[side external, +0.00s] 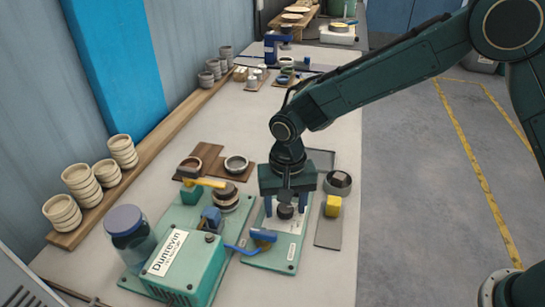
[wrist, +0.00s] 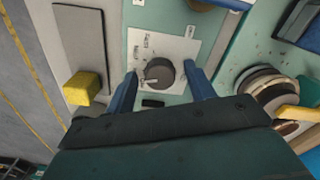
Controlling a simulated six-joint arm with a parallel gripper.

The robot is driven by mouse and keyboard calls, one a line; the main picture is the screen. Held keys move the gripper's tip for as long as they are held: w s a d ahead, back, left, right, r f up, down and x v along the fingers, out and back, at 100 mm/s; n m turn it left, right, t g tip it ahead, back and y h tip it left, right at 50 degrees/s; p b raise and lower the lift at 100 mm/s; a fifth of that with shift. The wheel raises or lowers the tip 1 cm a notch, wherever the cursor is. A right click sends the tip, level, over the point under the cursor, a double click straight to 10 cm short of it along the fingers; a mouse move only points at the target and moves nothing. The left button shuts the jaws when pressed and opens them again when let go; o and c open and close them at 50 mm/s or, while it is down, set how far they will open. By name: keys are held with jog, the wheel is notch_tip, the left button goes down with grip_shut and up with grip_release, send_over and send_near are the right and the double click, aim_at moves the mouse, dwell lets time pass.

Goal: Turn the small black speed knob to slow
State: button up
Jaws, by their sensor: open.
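A dark round knob (wrist: 160,75) sits on a white label plate (wrist: 179,49) on a green panel. A pale pointer mark on the knob faces left in the wrist view; the small words on the plate are too blurred to read. My gripper (wrist: 163,88) is open, with its blue fingers on either side of the knob and a visible gap to each. In the side external view my gripper (side external: 286,206) points down over the same knob (side external: 286,212). I cannot tell whether the fingertips reach down to the panel.
A yellow block (side external: 333,206) stands on a grey strip to the right. A glass jar (side external: 130,236) stands at far left.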

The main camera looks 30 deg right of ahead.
aim_at(286, 207)
notch_tip(286, 207, up, 14)
dwell(0.7)
jog(key=s+d+r+n+t, duration=0.1)
jog(key=s+d+r, duration=0.4)
jog(key=d, duration=0.2)
jog(key=s+d+r+n+t, duration=0.1)
jog(key=s+d+r+t, duration=0.1)
jog(key=s+d+r, duration=0.4)
jog(key=s+d+f+n+t, duration=0.2)
jog(key=s+d+f, duration=0.1)
jog(key=s+d, duration=0.7)
jog(key=shift+s+d+f+t, duration=0.2)
jog(key=shift+s+t, duration=0.1)
jog(key=shift+s, duration=1.5)
